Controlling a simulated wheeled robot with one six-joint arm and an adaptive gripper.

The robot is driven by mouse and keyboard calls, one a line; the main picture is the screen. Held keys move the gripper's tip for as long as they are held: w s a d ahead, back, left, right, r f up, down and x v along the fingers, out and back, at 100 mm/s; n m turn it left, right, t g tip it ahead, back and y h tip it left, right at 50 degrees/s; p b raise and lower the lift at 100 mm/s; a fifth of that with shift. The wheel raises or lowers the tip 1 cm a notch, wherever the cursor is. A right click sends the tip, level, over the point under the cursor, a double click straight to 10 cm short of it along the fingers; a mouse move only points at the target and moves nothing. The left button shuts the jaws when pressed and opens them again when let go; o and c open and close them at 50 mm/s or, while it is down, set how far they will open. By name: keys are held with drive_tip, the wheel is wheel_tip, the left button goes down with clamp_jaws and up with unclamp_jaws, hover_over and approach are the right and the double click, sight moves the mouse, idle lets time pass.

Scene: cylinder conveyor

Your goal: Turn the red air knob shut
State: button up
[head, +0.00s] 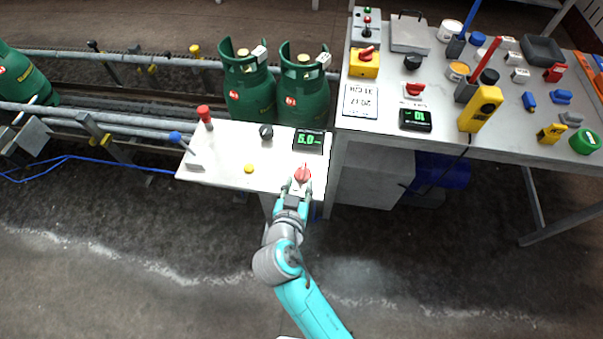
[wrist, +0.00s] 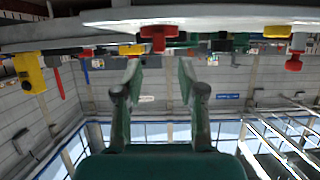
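A red knob (head: 302,174) stands on a pale base at the front right of the small white panel (head: 225,165), below a display with green digits (head: 308,140). My gripper (head: 295,189) is at the panel's front edge, close to this knob. In the wrist view the picture is upside down; the fingers (wrist: 160,72) are apart with nothing between them. A red knob (wrist: 153,36) shows beyond the fingertips, a little left of the gap's middle. Whether a finger touches it cannot be told. A second red knob (head: 413,89) sits on the larger table.
The larger table (head: 375,124) at right is crowded with tools.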

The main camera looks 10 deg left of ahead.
drive_tip(key=v, duration=0.5)
drive_tip(key=shift+s, duration=0.15)
idle(0.3)
drive_tip(key=s+d+f+n+y, duration=0.1)
drive_tip(key=s+d+f, duration=0.2)
drive_tip(key=s+d, duration=0.15)
drive_tip(key=s+d+f+n+g+y, duration=0.1)
drive_tip(key=s+d+f, duration=0.15)
drive_tip(key=d, duration=0.35)
drive_tip(key=s+d+f+n+y, duration=0.1)
drive_tip(key=s+d+f, duration=0.1)
drive_tip(key=s+d, duration=0.25)
drive_tip(key=s+d+r+m+t+h, duration=0.1)
drive_tip(key=s+d+r, duration=0.3)
drive_tip(key=s, duration=0.4)
drive_tip(key=s+d+r+m+t+h, duration=0.1)
drive_tip(key=s+d+r, duration=0.4)
drive_tip(key=s, duration=0.4)
drive_tip(key=shift+s+d+r, duration=0.15)
drive_tip(key=shift+d+r, duration=0.05)
drive_tip(key=shift+r, duration=0.7)
